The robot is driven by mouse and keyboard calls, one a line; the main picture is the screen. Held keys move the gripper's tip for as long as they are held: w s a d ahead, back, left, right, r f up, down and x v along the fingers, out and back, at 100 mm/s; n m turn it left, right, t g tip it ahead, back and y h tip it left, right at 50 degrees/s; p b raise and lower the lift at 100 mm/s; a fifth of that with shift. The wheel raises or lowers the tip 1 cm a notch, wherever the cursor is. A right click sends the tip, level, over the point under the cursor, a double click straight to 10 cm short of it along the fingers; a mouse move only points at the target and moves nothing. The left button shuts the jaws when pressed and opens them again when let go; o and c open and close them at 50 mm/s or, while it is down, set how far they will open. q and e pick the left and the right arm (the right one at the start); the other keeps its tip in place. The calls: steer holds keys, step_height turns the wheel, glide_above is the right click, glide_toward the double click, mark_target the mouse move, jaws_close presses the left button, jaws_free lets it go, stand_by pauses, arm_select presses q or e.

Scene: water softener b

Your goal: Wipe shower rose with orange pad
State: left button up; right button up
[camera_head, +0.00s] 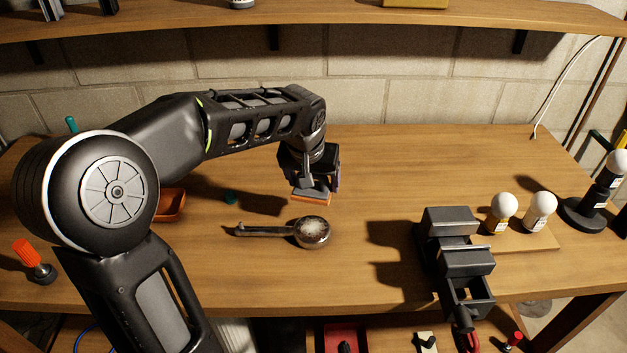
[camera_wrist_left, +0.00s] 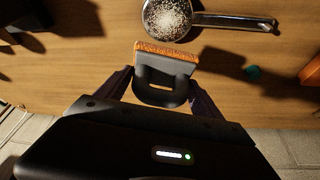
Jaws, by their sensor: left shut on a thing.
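The shower rose (camera_head: 312,232) lies on the wooden bench with its handle to the left and its pale, spotted face up. It also shows at the top of the left wrist view (camera_wrist_left: 170,18). My left gripper (camera_head: 316,184) is shut on the dark handle of the orange pad (camera_head: 312,199). The pad is behind the shower rose head in the head view and apart from it. In the left wrist view the orange pad (camera_wrist_left: 166,50) sits just short of the head, with a small gap in the picture. My right gripper is not in view.
A black vise (camera_head: 455,250) stands at the bench's front right. Light bulbs (camera_head: 503,206) on a wooden block and a black stand (camera_head: 590,212) are further right. An orange tray (camera_head: 171,204) is partly behind my left arm. The bench's middle back is clear.

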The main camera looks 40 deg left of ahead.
arm_select(q)
step_height(320, 180, up, 2)
steer(key=shift+r+p, duration=0.2)
steer(key=shift+p, duration=0.4)
steer(key=w+d+f, duration=0.1)
steer(key=d, duration=0.2)
steer(key=d+f+m, duration=0.1)
steer(key=d+f, duration=0.1)
steer(key=w+d+f+m, duration=0.1)
steer(key=d+f, duration=0.1)
steer(key=d, duration=0.1)
steer(key=shift+w+d+f+h, duration=0.25)
steer(key=shift+w+d+h, duration=0.05)
steer(key=shift+w+d, duration=0.05)
steer(key=d+f, duration=0.1)
steer(key=d, duration=0.2)
steer(key=d+f+m, duration=0.1)
steer(key=d+f, duration=0.1)
steer(key=d, duration=0.1)
steer(key=d+f+m+h, duration=0.1)
steer(key=d, duration=0.2)
steer(key=shift+w+f+t, duration=0.15)
steer(key=shift+f+t, duration=0.15)
steer(key=shift+f, duration=0.05)
